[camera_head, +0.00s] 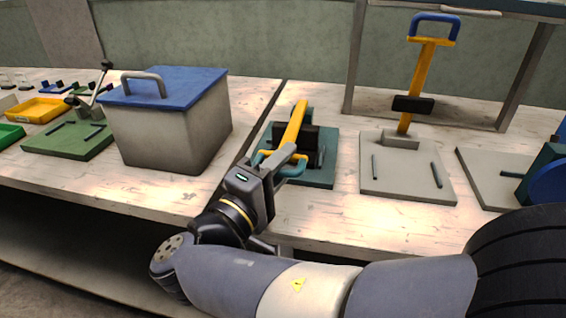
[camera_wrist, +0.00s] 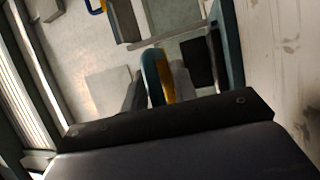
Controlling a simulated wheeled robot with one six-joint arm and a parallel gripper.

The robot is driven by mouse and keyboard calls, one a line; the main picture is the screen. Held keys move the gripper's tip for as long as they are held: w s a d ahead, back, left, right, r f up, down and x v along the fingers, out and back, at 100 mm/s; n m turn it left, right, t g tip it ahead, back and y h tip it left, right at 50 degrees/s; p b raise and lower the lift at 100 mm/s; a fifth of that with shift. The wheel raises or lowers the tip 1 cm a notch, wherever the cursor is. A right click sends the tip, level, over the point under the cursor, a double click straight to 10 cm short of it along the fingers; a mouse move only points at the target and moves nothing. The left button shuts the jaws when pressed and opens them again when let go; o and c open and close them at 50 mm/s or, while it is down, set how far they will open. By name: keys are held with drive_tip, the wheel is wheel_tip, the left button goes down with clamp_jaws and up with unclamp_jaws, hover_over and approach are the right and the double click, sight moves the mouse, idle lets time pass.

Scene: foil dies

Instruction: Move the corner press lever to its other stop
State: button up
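A press with a yellow lever (camera_head: 295,122) and a teal loop handle (camera_head: 292,168) stands on a teal base plate (camera_head: 318,180). Its lever leans down toward me, with the handle low near the table's front. My gripper (camera_head: 284,158) is at this handle. In the wrist view the teal handle (camera_wrist: 156,72) lies between my two grey fingers (camera_wrist: 160,88), with no clear gap on either side. A second press has an upright yellow lever (camera_head: 426,75) with a blue handle (camera_head: 434,20) on a grey base plate (camera_head: 402,182). No label shows which is the corner press.
A grey box with a blue lid (camera_head: 162,88) stands close left of my gripper. Left of it are a green plate (camera_head: 68,146) with a small lever and a yellow tray (camera_head: 37,110). A dark frame (camera_head: 521,65) stands behind the presses. A blue round part (camera_head: 552,182) is at right.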

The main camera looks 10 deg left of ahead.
clamp_jaws()
drive_tip(key=shift+r, duration=0.15)
